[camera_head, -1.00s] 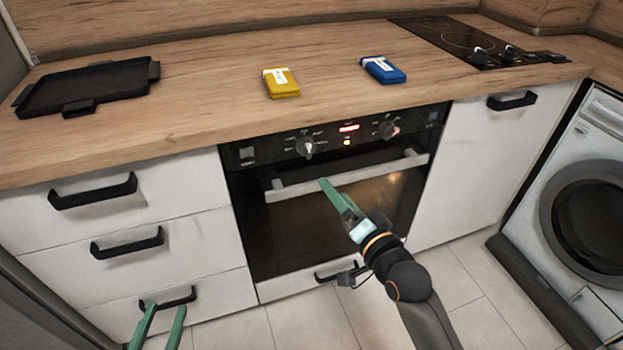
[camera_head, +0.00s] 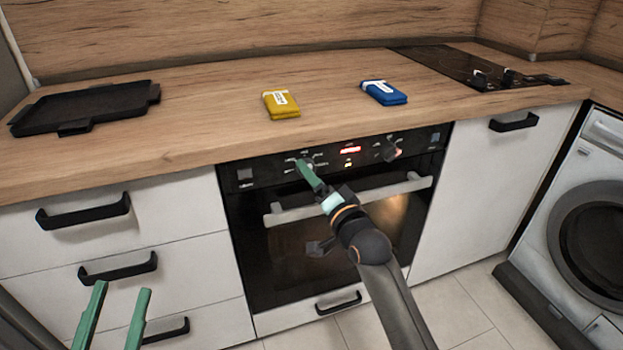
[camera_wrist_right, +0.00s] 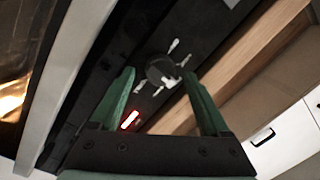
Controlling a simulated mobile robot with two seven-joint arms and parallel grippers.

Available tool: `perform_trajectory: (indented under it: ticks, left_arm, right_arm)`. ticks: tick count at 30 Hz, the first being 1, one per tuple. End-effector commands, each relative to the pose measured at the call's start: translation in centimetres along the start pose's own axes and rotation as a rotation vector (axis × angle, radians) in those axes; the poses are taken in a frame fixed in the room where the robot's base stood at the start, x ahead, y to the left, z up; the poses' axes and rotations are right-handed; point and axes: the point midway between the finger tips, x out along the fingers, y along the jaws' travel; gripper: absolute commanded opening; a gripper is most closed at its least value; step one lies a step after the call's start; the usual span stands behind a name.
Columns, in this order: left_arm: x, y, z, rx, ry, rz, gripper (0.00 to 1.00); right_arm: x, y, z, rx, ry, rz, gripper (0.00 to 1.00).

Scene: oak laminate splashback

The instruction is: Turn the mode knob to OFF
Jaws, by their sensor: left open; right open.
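The black oven panel bears a left knob (camera_head: 306,164) and a right knob (camera_head: 392,150); their labels are too small to read, so I cannot tell by print which is the mode knob. My right gripper (camera_head: 303,163) is at the left knob and partly covers it. In the right wrist view, the open fingers of my right gripper (camera_wrist_right: 158,75) stand on either side of this dark round knob (camera_wrist_right: 160,69), with white marks around it. Whether they touch it is unclear. My left gripper (camera_head: 122,290) is open and empty in front of the drawers.
A red-lit display (camera_head: 350,150) sits between the knobs. The oven handle (camera_head: 345,198) runs below them, under my right arm. The worktop above holds a black tray (camera_head: 85,107), a yellow packet (camera_head: 281,104), a blue packet (camera_head: 384,92) and a hob (camera_head: 470,67).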

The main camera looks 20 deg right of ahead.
Motion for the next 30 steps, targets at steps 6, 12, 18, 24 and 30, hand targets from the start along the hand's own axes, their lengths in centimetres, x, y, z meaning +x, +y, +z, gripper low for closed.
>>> perform_trajectory:
  ticks: [6,12,18,24,30]
  left_arm:
    - [0.1,-0.1,-1.7,0.020,0.070,0.003,0.50]
    - [0.1,-0.1,-1.9,0.022,0.077,0.004,0.50]
    - [0.1,-0.1,-1.9,0.022,0.076,0.004,0.50]
    - [0.1,-0.1,-1.8,0.021,0.075,0.004,0.50]
    - [0.1,-0.1,-1.8,0.021,0.074,0.004,0.50]
  right_arm:
    - [1.2,0.0,0.0,0.000,0.000,0.000,0.80]
    - [1.3,0.0,0.0,0.000,0.000,0.000,0.80]
    - [1.2,0.0,0.0,0.000,0.000,0.000,0.68]
    - [1.2,0.0,0.0,0.000,0.000,0.000,0.45]
    - [1.2,0.0,0.0,0.000,0.000,0.000,0.23]
